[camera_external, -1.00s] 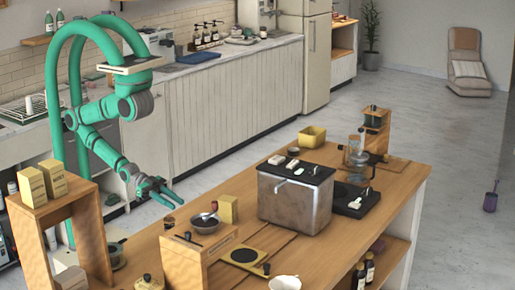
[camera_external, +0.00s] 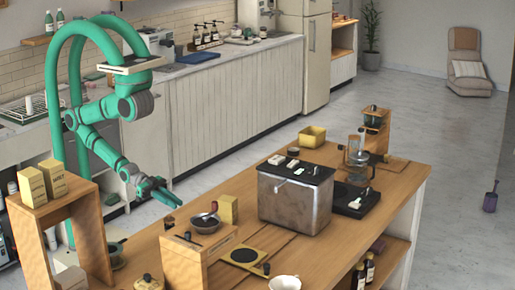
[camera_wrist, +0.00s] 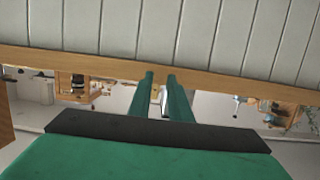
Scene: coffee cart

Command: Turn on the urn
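The urn (camera_external: 290,203) appears to be the boxy brushed-metal vessel with a black top, standing on the wooden counter in the external view. Small white parts and a lever-like piece (camera_external: 282,185) show on its top and upper front edge. I cannot tell which part switches it on. My gripper (camera_external: 176,200) is beyond the counter's far left edge, well left of the urn and apart from it. In the wrist view its two green fingers (camera_wrist: 160,92) have a narrow gap between them and hold nothing. The urn is not clearly recognisable in the wrist view.
A black scale-like device (camera_external: 352,203) is right of the urn. A wooden shelf (camera_external: 85,200) stands at the left.

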